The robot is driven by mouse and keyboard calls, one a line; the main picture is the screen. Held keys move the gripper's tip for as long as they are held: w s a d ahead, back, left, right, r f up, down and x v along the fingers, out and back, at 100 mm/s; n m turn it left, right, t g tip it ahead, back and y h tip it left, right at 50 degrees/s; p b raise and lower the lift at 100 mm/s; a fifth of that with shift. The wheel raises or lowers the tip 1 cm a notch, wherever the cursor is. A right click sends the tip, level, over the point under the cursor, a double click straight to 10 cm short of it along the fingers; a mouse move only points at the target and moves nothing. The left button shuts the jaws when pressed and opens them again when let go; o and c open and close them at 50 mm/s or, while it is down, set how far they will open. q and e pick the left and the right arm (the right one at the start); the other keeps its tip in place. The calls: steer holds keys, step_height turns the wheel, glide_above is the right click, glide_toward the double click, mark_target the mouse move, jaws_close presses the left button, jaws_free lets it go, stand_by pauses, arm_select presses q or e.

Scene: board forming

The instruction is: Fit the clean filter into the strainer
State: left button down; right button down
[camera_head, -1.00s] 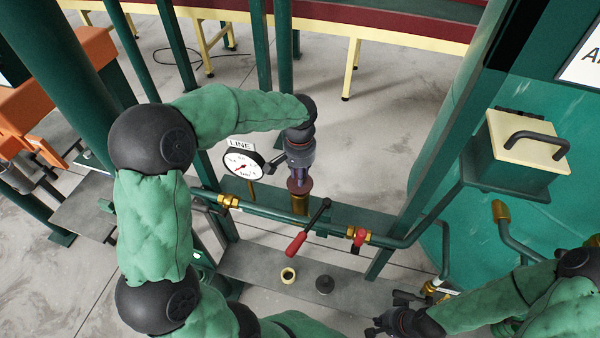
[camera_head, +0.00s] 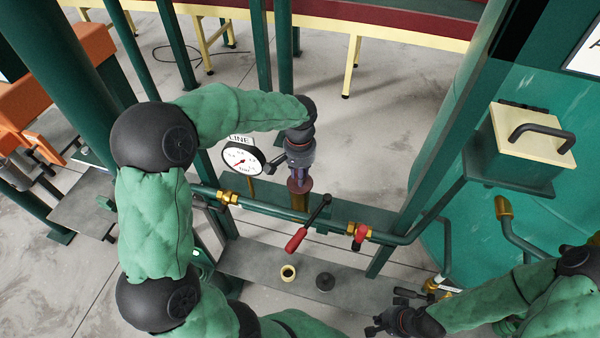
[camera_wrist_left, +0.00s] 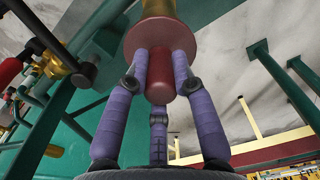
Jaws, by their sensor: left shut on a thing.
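My left gripper (camera_head: 299,178) is shut on a red-brown stem with a wide round flange (camera_wrist_left: 160,38). Its purple fingers close round the stem in the left wrist view (camera_wrist_left: 158,88). A brass cylinder (camera_head: 300,202) extends beyond the flange, down towards the green pipe; it also shows in the wrist view (camera_wrist_left: 157,8). I cannot tell whether this cylinder is the filter or part of the strainer, nor whether it is seated. My right gripper (camera_head: 385,326) is low at the right, apart from the pipe; its finger opening is unclear.
A pale ring (camera_head: 288,273) and a dark cap (camera_head: 325,283) lie on the grey shelf (camera_head: 255,262). A red-handled lever (camera_head: 308,226) and red valve (camera_head: 360,234) sit along the pipe. A gauge (camera_head: 242,158) stands close left of my left gripper. Green posts flank the area.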

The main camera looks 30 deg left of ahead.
arm_select(q)
steer(key=shift+f+b, duration=0.3)
steer(key=shift+f, duration=0.2)
steer(key=c, duration=1)
jaws_free()
steer(key=shift+r, duration=0.1)
steer(key=shift+o, duration=0.2)
step_height(320, 180, up, 12)
steer(key=shift+s, duration=0.1)
